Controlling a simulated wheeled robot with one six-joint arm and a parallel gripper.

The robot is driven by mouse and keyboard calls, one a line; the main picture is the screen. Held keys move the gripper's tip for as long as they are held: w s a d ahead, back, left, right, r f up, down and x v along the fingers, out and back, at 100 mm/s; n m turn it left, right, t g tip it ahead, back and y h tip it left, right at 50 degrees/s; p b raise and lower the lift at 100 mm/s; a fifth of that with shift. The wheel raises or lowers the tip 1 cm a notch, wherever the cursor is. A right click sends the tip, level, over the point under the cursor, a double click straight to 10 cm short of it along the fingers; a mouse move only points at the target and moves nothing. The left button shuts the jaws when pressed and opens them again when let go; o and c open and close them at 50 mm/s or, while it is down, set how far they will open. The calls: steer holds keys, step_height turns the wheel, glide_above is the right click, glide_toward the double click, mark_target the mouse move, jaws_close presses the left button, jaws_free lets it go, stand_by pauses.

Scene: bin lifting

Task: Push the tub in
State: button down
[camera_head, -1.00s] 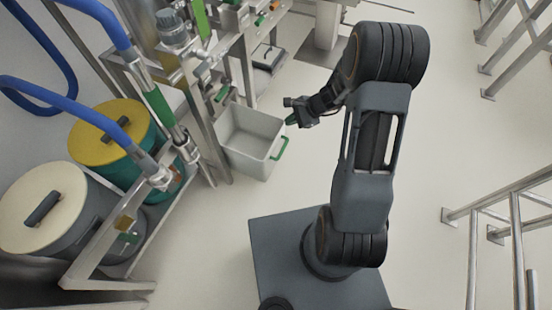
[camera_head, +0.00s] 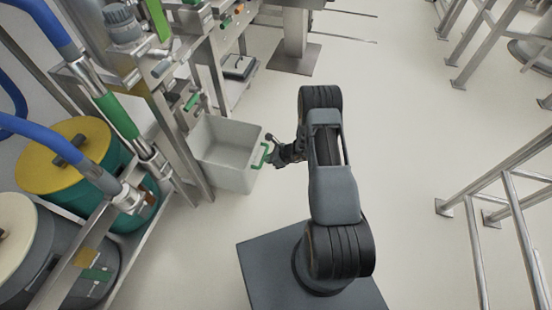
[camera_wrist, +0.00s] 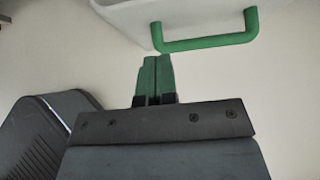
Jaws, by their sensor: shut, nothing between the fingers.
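The tub (camera_head: 228,152) is a light grey open box with a green handle (camera_head: 261,156) on its right side. It sits beside the metal frame, upright. My gripper (camera_head: 272,150) is shut and empty, close to the handle side of the tub. In the wrist view, the green fingertips (camera_wrist: 154,78) of my gripper are together, just short of the green handle (camera_wrist: 205,42), with a small gap in the picture. The tub's wall (camera_wrist: 190,18) shows at the top of that view. The tub's inside looks empty.
A metal frame (camera_head: 190,120) with pipes and valves stands along the tub's left. A yellow-lidded drum (camera_head: 62,155) and a cream-lidded drum (camera_head: 18,235) stand at left. Metal railings (camera_head: 510,200) are at right.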

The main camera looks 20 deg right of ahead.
mark_target(251, 160)
steer(key=w+a, duration=0.1)
steer(key=a+f, duration=0.1)
steer(key=w+a+f+b, duration=0.1)
steer(key=shift+w+a, duration=0.3)
steer(key=shift+a, duration=0.05)
steer(key=shift+w+a, duration=0.35)
steer(key=shift+a, duration=0.1)
steer(key=shift+w+a, duration=0.1)
steer(key=shift+a, duration=0.05)
steer(key=shift+r, duration=0.1)
